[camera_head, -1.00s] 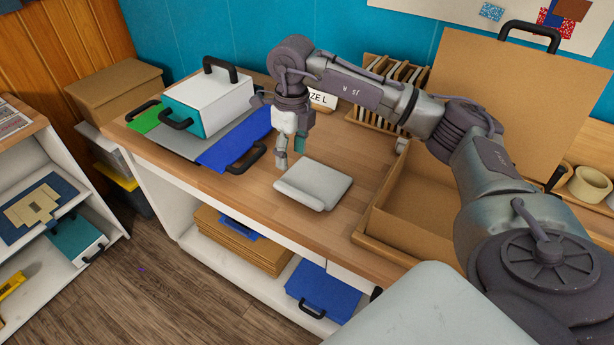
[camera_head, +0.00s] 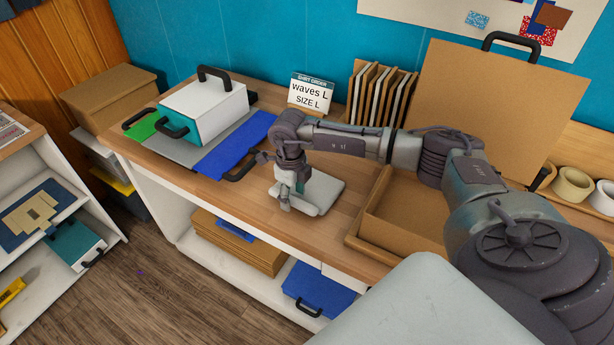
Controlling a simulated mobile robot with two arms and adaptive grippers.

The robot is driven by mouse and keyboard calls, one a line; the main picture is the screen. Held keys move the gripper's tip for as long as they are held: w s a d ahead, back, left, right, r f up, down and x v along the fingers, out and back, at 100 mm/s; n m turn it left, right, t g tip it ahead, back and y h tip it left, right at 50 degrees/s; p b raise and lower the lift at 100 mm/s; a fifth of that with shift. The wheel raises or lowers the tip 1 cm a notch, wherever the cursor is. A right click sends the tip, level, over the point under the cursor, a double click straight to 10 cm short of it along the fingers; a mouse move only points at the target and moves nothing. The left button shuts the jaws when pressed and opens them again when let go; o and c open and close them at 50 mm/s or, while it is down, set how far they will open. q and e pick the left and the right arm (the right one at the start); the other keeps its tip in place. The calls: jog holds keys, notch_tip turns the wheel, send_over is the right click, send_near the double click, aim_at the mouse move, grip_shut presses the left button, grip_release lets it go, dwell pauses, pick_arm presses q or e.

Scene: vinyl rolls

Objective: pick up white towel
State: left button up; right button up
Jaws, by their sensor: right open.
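The white towel (camera_head: 325,190) lies folded flat on the wooden tabletop, left of the open cardboard box. My right gripper (camera_head: 291,201) points down at the towel's left edge, with its fingers low beside and partly in front of it. The fingers are open; I cannot tell whether they touch the towel. The gripper and wrist hide part of the towel's left side. My left gripper is not in view.
The open cardboard box (camera_head: 398,238) stands close right of the towel. A white and teal case (camera_head: 205,108) and a blue folder (camera_head: 233,146) lie to the left. A sign reading SIZE L (camera_head: 310,94) and a rack of boards (camera_head: 379,96) stand behind.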

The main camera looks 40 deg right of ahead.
jog(key=shift+f, duration=0.4)
jog(key=shift+c, duration=0.3)
grip_shut()
